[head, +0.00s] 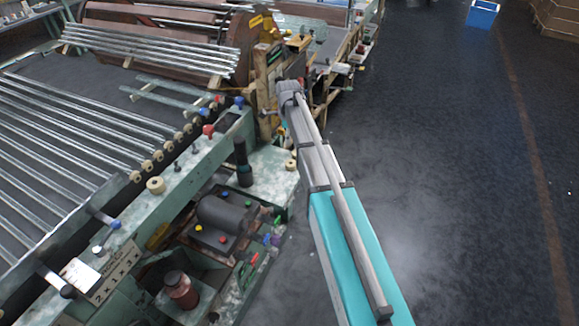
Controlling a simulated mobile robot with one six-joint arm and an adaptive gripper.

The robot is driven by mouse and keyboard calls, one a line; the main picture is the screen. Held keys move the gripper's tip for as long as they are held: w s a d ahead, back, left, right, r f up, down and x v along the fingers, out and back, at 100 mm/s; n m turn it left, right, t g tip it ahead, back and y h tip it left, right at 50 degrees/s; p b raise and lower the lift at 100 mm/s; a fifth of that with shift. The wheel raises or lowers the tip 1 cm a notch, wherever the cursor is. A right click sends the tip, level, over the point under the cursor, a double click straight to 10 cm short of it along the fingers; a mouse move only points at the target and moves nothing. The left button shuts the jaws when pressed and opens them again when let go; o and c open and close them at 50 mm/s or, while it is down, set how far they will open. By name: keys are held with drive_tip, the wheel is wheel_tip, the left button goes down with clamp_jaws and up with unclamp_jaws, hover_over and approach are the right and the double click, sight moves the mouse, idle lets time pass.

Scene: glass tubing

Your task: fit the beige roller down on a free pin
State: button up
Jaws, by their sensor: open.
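A beige roller (155,185) sits on top of the green rail beside the glass tubes. Small dark pins (177,168) stand farther along the rail and look bare. Another small beige piece (290,164) lies near the edge of the pale green machine top; I cannot tell whether it is also a roller. My arm reaches away up the middle of the view and ends in a grey joint beside the machine. I cannot make out my gripper or its fingers.
Long glass tubes (70,140) lie left of the green rail (140,212), with several small beige wheels at their ends. A black upright cylinder (243,162) and a dark motor (222,214) stand near the rail. Red and blue knobs dot it. Open dark floor (470,170) lies to the right.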

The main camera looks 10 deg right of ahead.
drive_tip(key=b, duration=0.9)
hover_over(289, 162)
drive_tip(key=shift+a+f, duration=0.1)
drive_tip(key=shift+f, duration=4.2)
drive_tip(key=shift+f, duration=0.15)
wheel_tip(289, 162, down, 5)
drive_tip(key=b, duration=0.4)
drive_tip(key=shift+s+b, duration=0.1)
drive_tip(key=shift+b, duration=0.25)
drive_tip(key=c, duration=1.1)
drive_tip(key=shift+c, duration=0.2)
drive_tip(key=shift+r, duration=0.2)
